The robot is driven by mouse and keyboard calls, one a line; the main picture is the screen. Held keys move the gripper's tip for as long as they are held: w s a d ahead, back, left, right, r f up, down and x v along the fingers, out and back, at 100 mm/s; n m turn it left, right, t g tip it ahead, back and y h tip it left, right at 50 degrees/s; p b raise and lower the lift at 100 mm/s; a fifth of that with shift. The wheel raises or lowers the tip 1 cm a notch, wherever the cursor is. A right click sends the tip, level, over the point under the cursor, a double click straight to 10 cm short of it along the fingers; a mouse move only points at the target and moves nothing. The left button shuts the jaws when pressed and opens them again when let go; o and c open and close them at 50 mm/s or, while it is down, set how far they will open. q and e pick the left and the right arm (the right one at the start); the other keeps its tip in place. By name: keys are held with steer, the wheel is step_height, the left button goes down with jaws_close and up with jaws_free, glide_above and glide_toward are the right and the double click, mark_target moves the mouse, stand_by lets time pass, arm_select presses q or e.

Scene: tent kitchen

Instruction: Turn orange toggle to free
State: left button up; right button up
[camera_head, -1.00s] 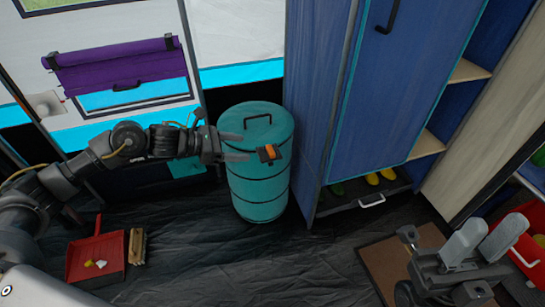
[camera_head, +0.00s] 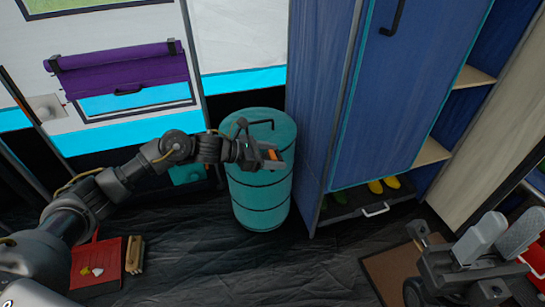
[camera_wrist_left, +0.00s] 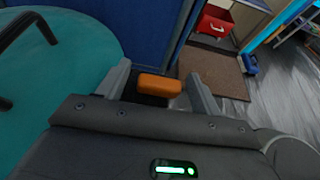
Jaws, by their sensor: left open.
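The orange toggle (camera_head: 273,154) sits on a dark mount at the upper side of a teal lidded barrel (camera_head: 262,197). In the left wrist view the toggle (camera_wrist_left: 160,85) is a rounded orange block, lying crosswise between my two left fingers, with a gap on either side. My left gripper (camera_head: 272,158) is open around the toggle and partly hides it in the head view. My right gripper (camera_head: 500,238) is at the lower right with its fingers apart, empty and far from the barrel.
A black handle (camera_head: 262,124) stands on the barrel lid. A blue cabinet (camera_head: 325,110) rises close on the right of the barrel. A red dustpan (camera_head: 97,264) and a brush (camera_head: 135,254) lie on the dark floor at left. A brown mat (camera_head: 395,272) lies at lower right.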

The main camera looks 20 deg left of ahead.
arm_select(q)
steer(key=shift+c, duration=0.3)
steer(key=c, duration=0.9)
